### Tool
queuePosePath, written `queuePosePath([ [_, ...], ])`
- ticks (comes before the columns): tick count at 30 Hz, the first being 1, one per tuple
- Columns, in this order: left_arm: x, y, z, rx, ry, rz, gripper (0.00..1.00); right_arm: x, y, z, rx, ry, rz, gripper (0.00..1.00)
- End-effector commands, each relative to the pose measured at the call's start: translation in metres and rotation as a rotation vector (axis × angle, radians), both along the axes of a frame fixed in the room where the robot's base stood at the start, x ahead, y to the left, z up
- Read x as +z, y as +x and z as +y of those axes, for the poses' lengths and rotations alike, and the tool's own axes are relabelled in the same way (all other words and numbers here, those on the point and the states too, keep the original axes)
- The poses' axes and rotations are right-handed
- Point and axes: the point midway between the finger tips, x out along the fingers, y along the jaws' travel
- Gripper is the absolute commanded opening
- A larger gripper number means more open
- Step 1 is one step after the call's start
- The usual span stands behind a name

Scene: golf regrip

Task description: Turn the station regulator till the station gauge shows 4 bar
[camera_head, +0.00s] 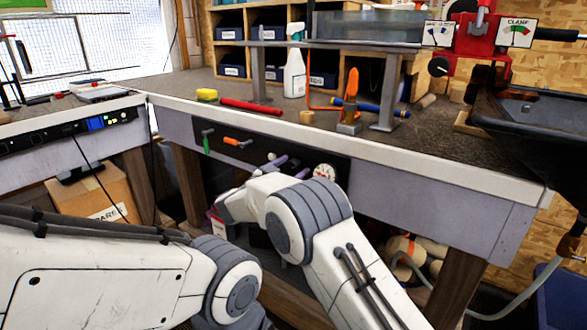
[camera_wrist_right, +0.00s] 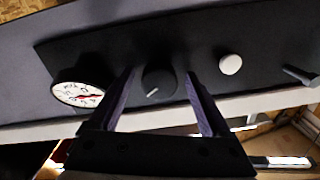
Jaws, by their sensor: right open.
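The station regulator is a round black knob (camera_wrist_right: 159,82) with a pale pointer line, on a dark panel (camera_wrist_right: 225,35) under the bench edge. My right gripper (camera_wrist_right: 159,74) is open, with one finger on each side of the knob and small gaps visible. The station gauge (camera_wrist_right: 78,94) is a white dial with a red needle, left of the knob in the wrist view; its reading is too small to tell. In the head view the gauge (camera_head: 323,171) sits right of my right gripper (camera_head: 290,167), and the knob cannot be made out. My left gripper is not in view.
A white knob (camera_wrist_right: 231,64) sits beside the regulator on the panel. Green-handled (camera_head: 206,142) and orange-handled (camera_head: 236,142) valves are further left. Above, the bench holds a red grip (camera_head: 251,107), a spray bottle (camera_head: 294,73) and a clamp (camera_head: 484,35).

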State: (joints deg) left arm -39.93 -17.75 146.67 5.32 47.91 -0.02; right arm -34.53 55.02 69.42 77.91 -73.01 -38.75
Motion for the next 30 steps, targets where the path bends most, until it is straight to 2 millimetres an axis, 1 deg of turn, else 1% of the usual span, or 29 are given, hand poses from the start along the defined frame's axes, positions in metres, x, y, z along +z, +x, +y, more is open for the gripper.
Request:
queuePosePath([
  [3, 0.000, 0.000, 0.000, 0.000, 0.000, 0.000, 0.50, 0.000, 0.000, -0.001, -0.001, 0.000, -0.001, 0.82],
  [5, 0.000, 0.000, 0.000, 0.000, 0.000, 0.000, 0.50, 0.000, 0.000, 0.000, 0.000, 0.000, 0.000, 0.59],
  [6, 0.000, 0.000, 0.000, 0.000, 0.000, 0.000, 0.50, 0.000, 0.000, 0.000, 0.000, 0.000, 0.000, 0.43],
  [8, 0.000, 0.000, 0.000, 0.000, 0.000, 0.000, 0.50, 0.000, 0.000, 0.000, 0.000, 0.000, 0.000, 0.20],
  [9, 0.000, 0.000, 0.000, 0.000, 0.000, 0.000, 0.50, 0.000, 0.000, 0.000, 0.000, 0.000, 0.000, 0.05],
  [10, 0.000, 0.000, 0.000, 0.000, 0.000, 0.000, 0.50, 0.000, 0.000, 0.000, 0.000, 0.000, 0.000, 0.00],
  [20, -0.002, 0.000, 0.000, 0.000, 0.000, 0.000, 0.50, -0.001, 0.000, 0.001, 0.002, 0.036, -0.027, 0.00],
  [26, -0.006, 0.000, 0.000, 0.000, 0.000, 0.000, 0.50, -0.002, 0.000, 0.001, 0.002, 0.130, -0.095, 0.00],
  [30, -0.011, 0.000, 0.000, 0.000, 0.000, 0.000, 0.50, -0.003, 0.000, 0.001, 0.003, 0.226, -0.164, 0.00],
])
